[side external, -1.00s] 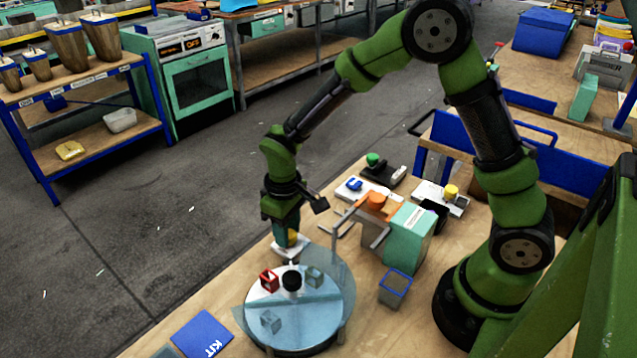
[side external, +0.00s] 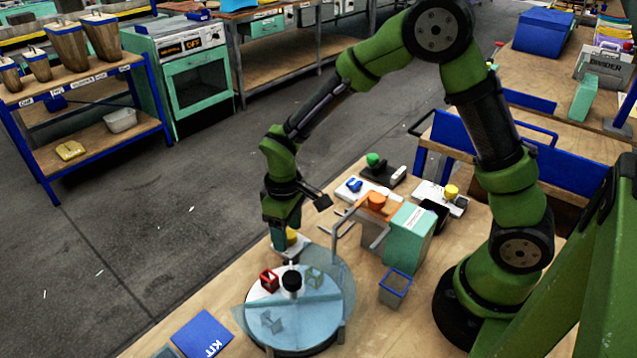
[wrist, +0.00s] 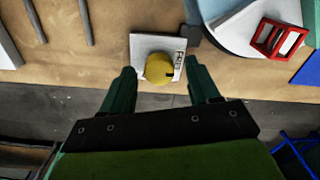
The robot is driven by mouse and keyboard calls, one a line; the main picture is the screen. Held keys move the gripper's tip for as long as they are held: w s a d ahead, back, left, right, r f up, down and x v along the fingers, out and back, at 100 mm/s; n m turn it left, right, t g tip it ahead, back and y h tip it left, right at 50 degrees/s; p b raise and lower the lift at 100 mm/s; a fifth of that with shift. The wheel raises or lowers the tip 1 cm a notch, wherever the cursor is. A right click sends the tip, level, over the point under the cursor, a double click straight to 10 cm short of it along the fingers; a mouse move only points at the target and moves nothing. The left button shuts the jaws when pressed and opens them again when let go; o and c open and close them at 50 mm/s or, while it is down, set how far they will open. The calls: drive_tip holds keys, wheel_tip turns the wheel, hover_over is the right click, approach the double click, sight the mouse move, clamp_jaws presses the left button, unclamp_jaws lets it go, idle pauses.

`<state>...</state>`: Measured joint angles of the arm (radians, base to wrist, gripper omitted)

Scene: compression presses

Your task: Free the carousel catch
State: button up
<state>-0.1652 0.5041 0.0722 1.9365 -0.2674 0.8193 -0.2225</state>
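The carousel (side external: 325,325) is a round pale disc under a clear cover, with a black knob (side external: 292,281) in its middle. Beside its far edge sits a white plate (side external: 292,251) with a round yellow knob (side external: 292,236), which I take for the catch. In the wrist view the yellow knob (wrist: 159,69) sits on the white plate (wrist: 143,43), which bears dark lettering and a dark mark. My gripper (wrist: 160,74) points down there, open, one finger on each side of the knob with a gap at both sides. The side view shows my gripper (side external: 284,242) low at the plate.
A red open cube (side external: 269,280) and grey cubes (side external: 314,276) stand on the carousel. Right of it are an orange-topped press (side external: 376,202), a teal box (side external: 409,234) and a blue-rimmed bin (side external: 395,287). A blue KIT panel (side external: 202,334) lies at front left.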

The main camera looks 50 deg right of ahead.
sight(288, 233)
drive_tip(key=shift+r, duration=0.1)
wheel_tip(288, 233, up, 17)
idle(0.6)
drive_tip(key=s+d+r+m+t+y, duration=0.1)
drive_tip(key=s+d+r+m+t, duration=0.1)
drive_tip(key=s, duration=0.5)
drive_tip(key=s+d+r+m+t+y, duration=0.1)
drive_tip(key=s+d+r+m+t, duration=0.1)
drive_tip(key=s+m+t, duration=0.3)
drive_tip(key=s+d, duration=0.1)
drive_tip(key=s, duration=0.2)
drive_tip(key=shift+d+r, duration=0.25)
drive_tip(key=shift+r, duration=0.15)
